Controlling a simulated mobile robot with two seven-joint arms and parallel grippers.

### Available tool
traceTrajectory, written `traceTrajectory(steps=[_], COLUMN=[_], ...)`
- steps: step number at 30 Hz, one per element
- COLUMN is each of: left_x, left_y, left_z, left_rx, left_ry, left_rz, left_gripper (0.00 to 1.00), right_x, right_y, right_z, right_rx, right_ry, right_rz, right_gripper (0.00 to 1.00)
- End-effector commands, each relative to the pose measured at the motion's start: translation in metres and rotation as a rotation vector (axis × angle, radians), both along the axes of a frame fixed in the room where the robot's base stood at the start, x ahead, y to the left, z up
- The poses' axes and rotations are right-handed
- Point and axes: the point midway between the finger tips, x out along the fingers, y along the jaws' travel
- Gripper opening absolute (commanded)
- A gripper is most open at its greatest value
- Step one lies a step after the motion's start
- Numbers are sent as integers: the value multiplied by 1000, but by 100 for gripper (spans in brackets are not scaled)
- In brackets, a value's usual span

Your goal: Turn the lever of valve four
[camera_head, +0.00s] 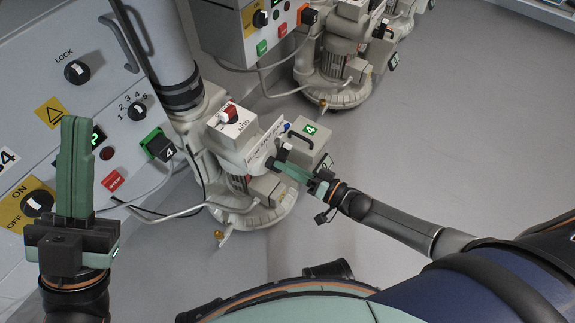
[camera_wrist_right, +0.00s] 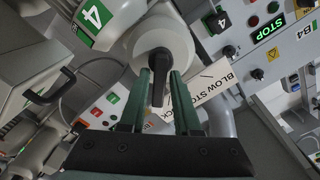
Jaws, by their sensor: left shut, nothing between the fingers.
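My right gripper (camera_wrist_right: 160,78) is open, with its green fingers on either side of the black lever (camera_wrist_right: 158,72) of a white round valve hub (camera_wrist_right: 178,46). Narrow gaps show beside the lever, which is at the fingertips. A green label with a 4 (camera_wrist_right: 93,16) is close to the hub. In the head view my right gripper (camera_head: 285,168) reaches in from the right to the valve beside the box marked 4 (camera_head: 309,130); its fingers hide the lever there. My left gripper (camera_head: 76,122) is shut and empty, pointing up at the left.
A control panel (camera_head: 75,100) with knobs, switches and a STOP label fills the left. A blower (camera_head: 262,200) stands below the valve, with a cable running to it. Another blower (camera_head: 335,75) stands further back. The grey floor (camera_head: 460,110) at the right is clear.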

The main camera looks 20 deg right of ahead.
Motion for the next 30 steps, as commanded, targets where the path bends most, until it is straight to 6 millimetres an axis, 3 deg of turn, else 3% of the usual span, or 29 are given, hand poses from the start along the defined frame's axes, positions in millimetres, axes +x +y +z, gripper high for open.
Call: traceTrajectory(steps=[1,8,30], left_x=[0,0,0], left_y=[0,0,0], left_z=[0,0,3], left_rx=[0,-1,-5], left_ry=[0,0,1], left_rz=[0,-1,-1], left_gripper=[0,0,0], right_x=[0,0,-1], right_y=[0,0,0], right_z=[0,0,1], right_rx=[0,0,-80], right_ry=[0,0,-62], right_rz=[0,0,-1], right_gripper=[24,0,0])
